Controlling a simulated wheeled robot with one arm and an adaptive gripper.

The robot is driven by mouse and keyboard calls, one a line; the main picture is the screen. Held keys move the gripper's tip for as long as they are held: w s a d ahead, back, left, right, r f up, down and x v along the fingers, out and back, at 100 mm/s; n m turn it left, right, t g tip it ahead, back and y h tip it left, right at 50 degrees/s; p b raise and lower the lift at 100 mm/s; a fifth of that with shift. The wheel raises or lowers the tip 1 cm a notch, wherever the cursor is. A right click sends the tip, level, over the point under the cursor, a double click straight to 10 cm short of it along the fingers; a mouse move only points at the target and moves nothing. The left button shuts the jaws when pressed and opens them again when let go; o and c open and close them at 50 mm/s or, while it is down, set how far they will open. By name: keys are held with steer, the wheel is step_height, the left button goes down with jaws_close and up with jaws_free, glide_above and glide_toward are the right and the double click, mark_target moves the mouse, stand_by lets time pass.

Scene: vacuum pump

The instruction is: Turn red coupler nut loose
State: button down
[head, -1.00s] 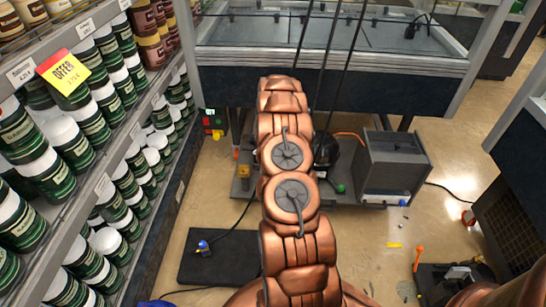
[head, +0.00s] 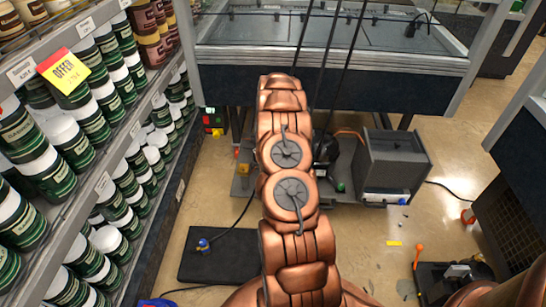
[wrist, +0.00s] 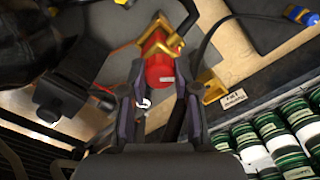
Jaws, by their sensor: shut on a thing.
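The red coupler nut (wrist: 159,70) is a short red cylinder near the middle of the wrist view. It sits at a yellow fitting (wrist: 154,32), with a black hose (wrist: 186,25) beside it. My gripper (wrist: 162,76) has one dark finger on each side of the nut and is shut on it. The far side of the nut is hidden. In the head view my copper arm covers the gripper and the nut.
Shelves of green jars (head: 65,140) line the left. A black mat (head: 222,256) lies on the floor with a blue fitting (head: 203,244) on it. A second yellow part (wrist: 212,88) is close to my right finger.

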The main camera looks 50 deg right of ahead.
stand_by(0.5)
steer(key=c, duration=0.8)
jaws_free()
steer(key=shift+c, duration=0.2)
step_height(320, 180, up, 12)
